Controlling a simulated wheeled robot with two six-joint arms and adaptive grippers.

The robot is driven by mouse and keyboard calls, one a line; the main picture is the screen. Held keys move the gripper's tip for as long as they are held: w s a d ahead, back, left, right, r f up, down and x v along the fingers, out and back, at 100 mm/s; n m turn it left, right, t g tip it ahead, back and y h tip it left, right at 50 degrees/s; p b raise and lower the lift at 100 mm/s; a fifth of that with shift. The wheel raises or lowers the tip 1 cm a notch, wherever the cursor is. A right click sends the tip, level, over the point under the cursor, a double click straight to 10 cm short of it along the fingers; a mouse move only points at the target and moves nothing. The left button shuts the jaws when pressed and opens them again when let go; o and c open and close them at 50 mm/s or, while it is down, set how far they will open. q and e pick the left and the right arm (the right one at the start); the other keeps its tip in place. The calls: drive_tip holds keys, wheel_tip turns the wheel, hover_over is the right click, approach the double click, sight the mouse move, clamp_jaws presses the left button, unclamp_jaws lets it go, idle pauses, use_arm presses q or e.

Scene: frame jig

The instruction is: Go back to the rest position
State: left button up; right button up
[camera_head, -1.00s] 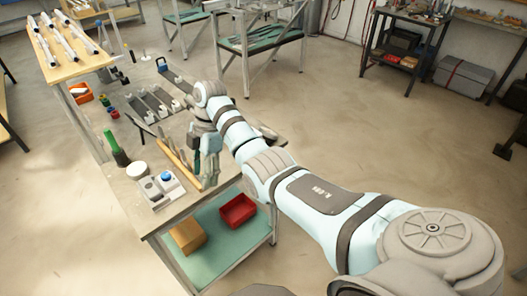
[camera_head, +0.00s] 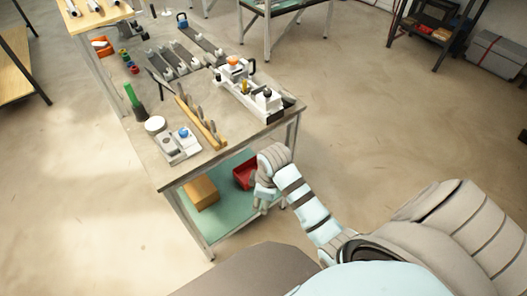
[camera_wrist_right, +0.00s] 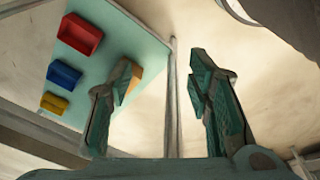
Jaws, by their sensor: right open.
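My right gripper (camera_head: 264,198) hangs low beside the near right corner of the workbench (camera_head: 226,134), in front of its lower shelf. In the right wrist view its two fingers (camera_wrist_right: 160,88) stand apart with nothing between them, so it is open and empty. On the bench a white clamp fixture (camera_head: 246,90) with an orange knob stands along the right edge. My left gripper is not in view.
The lower shelf (camera_head: 224,215) holds a red bin (camera_head: 243,175) and a cardboard-coloured box (camera_head: 202,193). The wrist view also shows a blue bin (camera_wrist_right: 64,74) and a yellow bin (camera_wrist_right: 54,103). The floor (camera_head: 370,130) to the right is clear.

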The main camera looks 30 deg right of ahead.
idle(0.5)
drive_tip(key=w+d+f+m+t, duration=0.2)
drive_tip(key=w+f+m+t, duration=0.1)
drive_tip(key=w+f+m, duration=0.3)
drive_tip(key=s+d+f+h, duration=0.1)
drive_tip(key=s+f, duration=0.4)
drive_tip(key=f, duration=0.4)
drive_tip(key=s+f+g, duration=0.1)
drive_tip(key=s+f, duration=0.3)
drive_tip(key=s, duration=0.7)
drive_tip(key=s+f+m+g, duration=0.1)
drive_tip(key=s+f, duration=0.4)
drive_tip(key=s, duration=0.6)
drive_tip(key=s+f+m+g, duration=0.1)
drive_tip(key=s+f, duration=0.3)
drive_tip(key=s, duration=0.6)
drive_tip(key=shift+s+d+f+g, duration=0.25)
drive_tip(key=shift+s+f+g, duration=0.05)
drive_tip(key=shift+s+f, duration=0.1)
